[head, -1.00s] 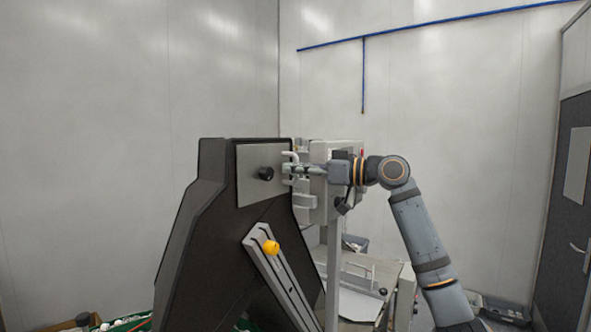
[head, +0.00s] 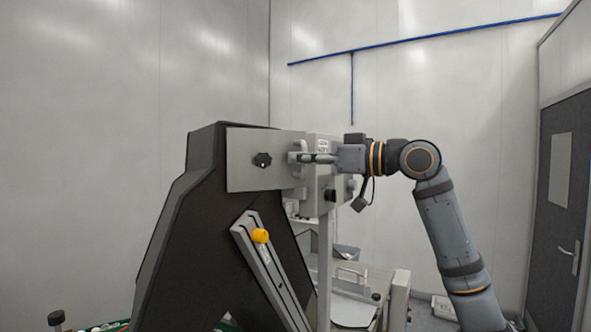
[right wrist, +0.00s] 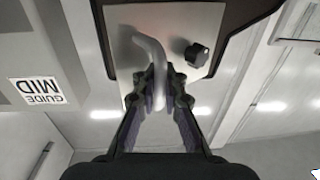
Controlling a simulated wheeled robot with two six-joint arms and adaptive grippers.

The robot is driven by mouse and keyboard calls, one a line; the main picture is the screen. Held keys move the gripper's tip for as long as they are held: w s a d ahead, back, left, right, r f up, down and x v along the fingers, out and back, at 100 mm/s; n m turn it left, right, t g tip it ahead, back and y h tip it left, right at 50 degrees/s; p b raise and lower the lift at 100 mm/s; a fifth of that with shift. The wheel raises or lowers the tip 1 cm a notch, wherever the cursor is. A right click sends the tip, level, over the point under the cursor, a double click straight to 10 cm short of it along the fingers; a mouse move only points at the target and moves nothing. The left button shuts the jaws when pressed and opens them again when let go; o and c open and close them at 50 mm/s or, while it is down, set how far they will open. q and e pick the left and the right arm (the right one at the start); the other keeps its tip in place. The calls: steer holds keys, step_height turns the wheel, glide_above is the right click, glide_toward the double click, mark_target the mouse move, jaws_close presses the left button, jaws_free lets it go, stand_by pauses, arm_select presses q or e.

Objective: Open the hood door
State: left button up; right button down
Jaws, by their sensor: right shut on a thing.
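The hood door appears to be the flat grey plate (head: 243,160) on the upper side of the dark machine housing (head: 172,235). It carries a black knob (head: 262,160). In the right wrist view the plate (right wrist: 185,18) lies ahead, with the knob (right wrist: 196,55) and a curved light handle (right wrist: 153,47). My right gripper (head: 299,158) reaches in from the right and is shut on the handle. Its fingers (right wrist: 159,82) close around the handle's bar in the right wrist view. My left gripper is not in view.
A sloped rail (head: 268,275) with a yellow knob (head: 260,236) runs down the housing. A grey box on a post (head: 325,250) stands close behind my right gripper. A label reading "GUIDE MID" (right wrist: 37,91) is beside it. A grey room door (head: 562,190) is at far right.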

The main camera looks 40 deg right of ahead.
steer(key=shift+s+a+b, duration=0.25)
steer(key=shift+s+a, duration=0.05)
steer(key=shift+s, duration=0.3)
steer(key=shift+s+a+b, duration=0.2)
steer(key=shift+s+a, duration=0.1)
steer(key=shift+s, duration=0.25)
steer(key=c, duration=1.7)
jaws_free()
steer(key=shift+s, duration=0.1)
steer(key=shift+o, duration=1.3)
steer(key=shift+s+d, duration=0.2)
steer(key=shift+w+a+r, duration=0.1)
